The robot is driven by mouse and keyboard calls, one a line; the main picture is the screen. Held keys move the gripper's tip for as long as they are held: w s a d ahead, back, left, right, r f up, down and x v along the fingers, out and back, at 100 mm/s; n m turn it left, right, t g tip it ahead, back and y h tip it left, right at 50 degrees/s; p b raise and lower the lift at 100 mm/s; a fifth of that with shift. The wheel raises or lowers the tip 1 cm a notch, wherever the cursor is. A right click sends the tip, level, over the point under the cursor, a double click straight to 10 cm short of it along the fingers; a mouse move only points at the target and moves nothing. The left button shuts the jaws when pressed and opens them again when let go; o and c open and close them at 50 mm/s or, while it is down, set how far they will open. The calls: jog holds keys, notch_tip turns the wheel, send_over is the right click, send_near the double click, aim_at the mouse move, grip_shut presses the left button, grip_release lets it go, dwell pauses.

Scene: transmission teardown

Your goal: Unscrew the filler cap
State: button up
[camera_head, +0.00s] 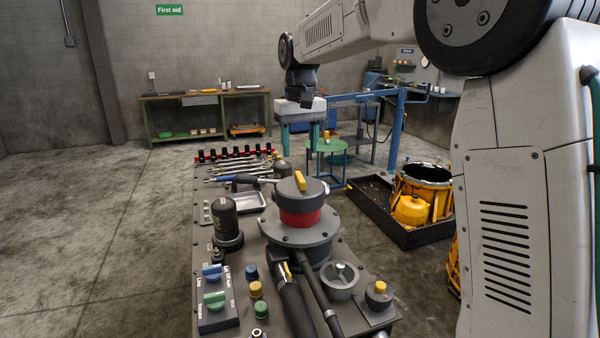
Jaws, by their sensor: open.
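My gripper (299,142) hangs above the far end of the workbench (262,312), pointing down. Its two green fingers are apart with nothing seen between them. No part is marked as the filler cap, so I cannot tell which one it is. One round grey lid with a yellow bar handle (301,183) sits on a red-banded cylinder (301,218) on a flanged housing. A smaller round grey cap with a raised grip (341,274) is in front and to the right. A yellow-topped dark knob (379,288) stands on a plate beside it. My gripper is apart from all of these.
A dark canister (227,222), a metal tray (237,202) and several wrenches (235,166) lie left of the housing. A control box (214,300) with blue and green knobs is front left. A black tray with a yellow casing (424,190) stands right. Floor at left is clear.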

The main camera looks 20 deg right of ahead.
aim_at(300, 176)
jog(key=shift+m, duration=0.8)
notch_tip(300, 176, down, 8)
jog(key=shift+r, duration=0.25)
grip_shut()
jog(key=n, duration=0.3)
jog(key=shift+n, duration=0.3)
